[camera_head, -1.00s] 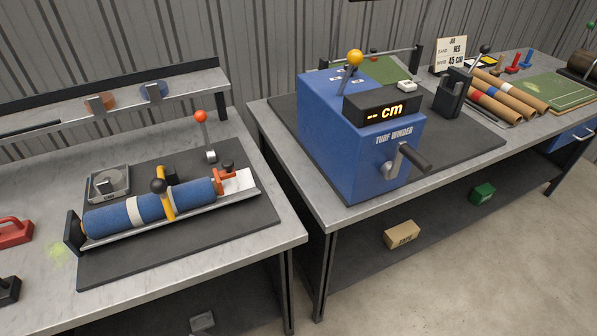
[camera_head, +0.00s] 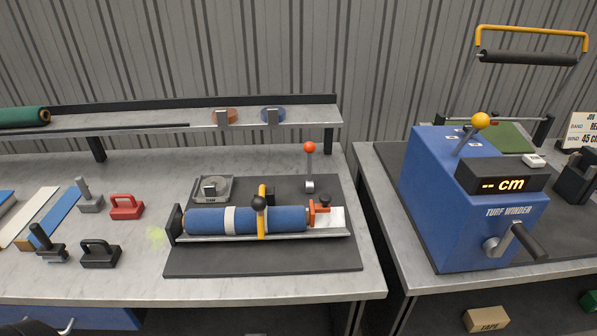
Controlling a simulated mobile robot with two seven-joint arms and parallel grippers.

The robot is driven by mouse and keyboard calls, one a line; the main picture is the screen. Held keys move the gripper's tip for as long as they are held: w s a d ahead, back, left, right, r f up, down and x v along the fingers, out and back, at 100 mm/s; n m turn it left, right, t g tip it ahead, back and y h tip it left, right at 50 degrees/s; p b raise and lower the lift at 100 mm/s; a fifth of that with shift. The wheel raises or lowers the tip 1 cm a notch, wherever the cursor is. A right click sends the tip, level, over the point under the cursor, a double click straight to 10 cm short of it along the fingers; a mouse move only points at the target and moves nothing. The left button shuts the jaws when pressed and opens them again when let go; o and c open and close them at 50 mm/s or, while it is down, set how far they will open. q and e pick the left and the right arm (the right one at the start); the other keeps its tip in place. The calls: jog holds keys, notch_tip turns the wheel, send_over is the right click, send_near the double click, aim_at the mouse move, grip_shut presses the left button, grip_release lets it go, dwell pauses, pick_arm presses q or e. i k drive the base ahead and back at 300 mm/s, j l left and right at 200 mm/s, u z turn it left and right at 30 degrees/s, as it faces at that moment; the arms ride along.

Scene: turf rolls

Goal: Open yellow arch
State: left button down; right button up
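A yellow arch (camera_head: 262,222) with a black ball knob (camera_head: 259,202) stands over the blue roll (camera_head: 285,219) in the cradle on the left bench. The arch is down across the roll, close to its middle and right of a white band (camera_head: 232,220). The roll lies in a metal trough (camera_head: 330,236) between a black end plate at its left and an orange clamp (camera_head: 319,206) at its right. A second yellow bar frame (camera_head: 532,33) with a dark roller stands above the blue turf winder (camera_head: 463,213).
A red-knobbed lever (camera_head: 309,165) and a small scale (camera_head: 211,190) stand behind the roll. A red handled block (camera_head: 126,206), a black handled block (camera_head: 99,254) and strips lie at left. A shelf (camera_head: 180,118) runs along the back. A gap separates the two benches.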

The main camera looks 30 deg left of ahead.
aim_at(259, 203)
jog(key=l+u, duration=0.1)
jog(key=u, duration=0.4)
jog(key=l+u, duration=0.15)
jog(key=u, duration=0.3)
jog(key=i+l, duration=0.05)
